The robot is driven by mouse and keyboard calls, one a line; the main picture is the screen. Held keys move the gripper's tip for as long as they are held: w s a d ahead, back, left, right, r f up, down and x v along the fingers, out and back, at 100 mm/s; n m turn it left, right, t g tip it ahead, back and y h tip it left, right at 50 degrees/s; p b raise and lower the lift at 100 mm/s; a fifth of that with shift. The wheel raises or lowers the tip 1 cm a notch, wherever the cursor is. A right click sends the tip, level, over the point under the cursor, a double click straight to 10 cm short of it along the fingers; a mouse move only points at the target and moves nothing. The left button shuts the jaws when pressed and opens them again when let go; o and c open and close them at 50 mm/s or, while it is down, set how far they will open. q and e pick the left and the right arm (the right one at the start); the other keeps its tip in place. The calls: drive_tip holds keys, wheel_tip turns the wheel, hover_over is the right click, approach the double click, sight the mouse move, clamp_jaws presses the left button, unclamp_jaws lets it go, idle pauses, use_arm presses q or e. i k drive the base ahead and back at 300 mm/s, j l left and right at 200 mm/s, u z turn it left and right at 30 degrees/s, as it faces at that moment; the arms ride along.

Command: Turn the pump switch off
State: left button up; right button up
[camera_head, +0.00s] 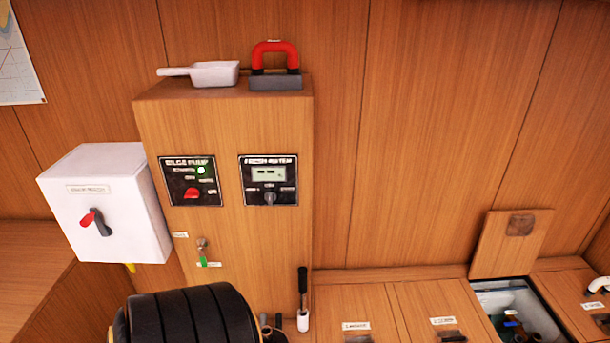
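A black panel labelled "BILGE PUMP" (174,181) is on the front of the wooden cabinet, at its upper left. It carries a red knob (193,194) low on its face and a bright, whitish-green light (201,169) above the knob. The knob's exact setting is too small to read. Nothing touches the panel or hides it. Neither of my grippers is in view.
Right of it is a second panel (285,198) with a small display. A white box (133,220) with a red-and-black handle (95,222) stands out at left. A black ribbed rounded thing (190,315) is below. An open locker (515,310) is at lower right.

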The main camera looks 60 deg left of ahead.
sight(192, 193)
drive_tip(key=u, duration=2.65)
